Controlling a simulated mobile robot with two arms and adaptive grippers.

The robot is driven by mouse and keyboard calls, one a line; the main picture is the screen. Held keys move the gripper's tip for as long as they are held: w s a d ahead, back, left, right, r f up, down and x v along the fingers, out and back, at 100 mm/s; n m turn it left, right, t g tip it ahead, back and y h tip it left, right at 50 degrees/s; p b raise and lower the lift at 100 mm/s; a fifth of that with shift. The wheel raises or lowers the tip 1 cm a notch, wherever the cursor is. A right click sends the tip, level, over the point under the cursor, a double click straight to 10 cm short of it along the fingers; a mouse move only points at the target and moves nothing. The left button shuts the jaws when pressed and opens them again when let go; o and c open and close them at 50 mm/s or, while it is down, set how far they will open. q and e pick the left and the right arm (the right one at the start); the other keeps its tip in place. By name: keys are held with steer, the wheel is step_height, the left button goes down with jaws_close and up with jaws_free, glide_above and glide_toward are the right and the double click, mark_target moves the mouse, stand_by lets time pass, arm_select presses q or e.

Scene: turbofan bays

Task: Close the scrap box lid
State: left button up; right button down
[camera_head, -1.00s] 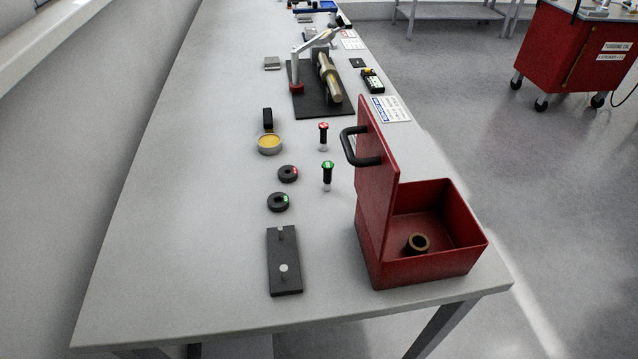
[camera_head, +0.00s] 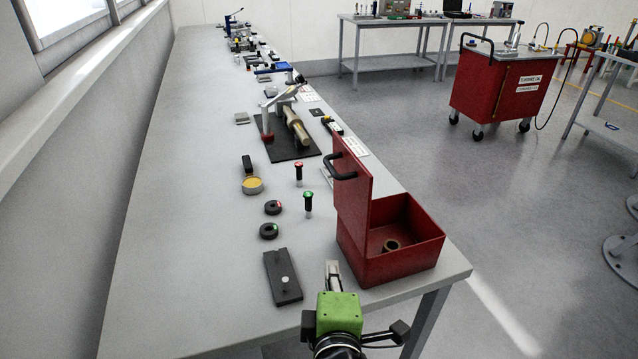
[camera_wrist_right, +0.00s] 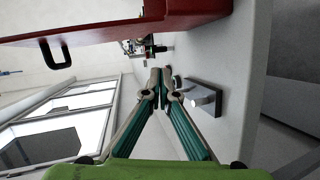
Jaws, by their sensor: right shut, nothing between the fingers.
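The red scrap box (camera_head: 405,262) stands near the front right corner of the bench, with a bronze-coloured ring inside it. Its red lid (camera_head: 353,195) stands upright on the box's left side, open, with a black handle (camera_head: 341,166) on its left face. The lid and handle (camera_wrist_right: 57,53) also show in the right wrist view. My right gripper (camera_head: 333,266) is shut and empty, in front of the box near its left front corner and apart from the lid. Its closed fingers show in the right wrist view (camera_wrist_right: 160,75). My left gripper is in no view.
A dark plate with pins (camera_head: 283,280) lies left of my right gripper. Black rings (camera_head: 269,231), a green-topped plug (camera_head: 308,203), a red-topped plug (camera_head: 299,174) and a yellow-filled tin (camera_head: 252,186) stand left of the lid. The bench's left side is clear.

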steer(key=s+a+r+n+t+y, duration=0.15)
steer(key=a+r+n+t, duration=0.3)
steer(key=r, duration=0.85)
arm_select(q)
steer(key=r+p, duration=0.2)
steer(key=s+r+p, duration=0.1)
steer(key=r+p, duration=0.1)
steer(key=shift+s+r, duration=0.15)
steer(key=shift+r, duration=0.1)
arm_select(e)
steer(key=w+d+r, duration=0.1)
steer(key=w+d, duration=0.1)
steer(key=w, duration=0.8)
steer(key=shift+w+d+r, duration=0.15)
steer(key=shift+d+r, duration=0.05)
steer(key=shift+d, duration=0.1)
steer(key=shift+g+h, duration=0.25)
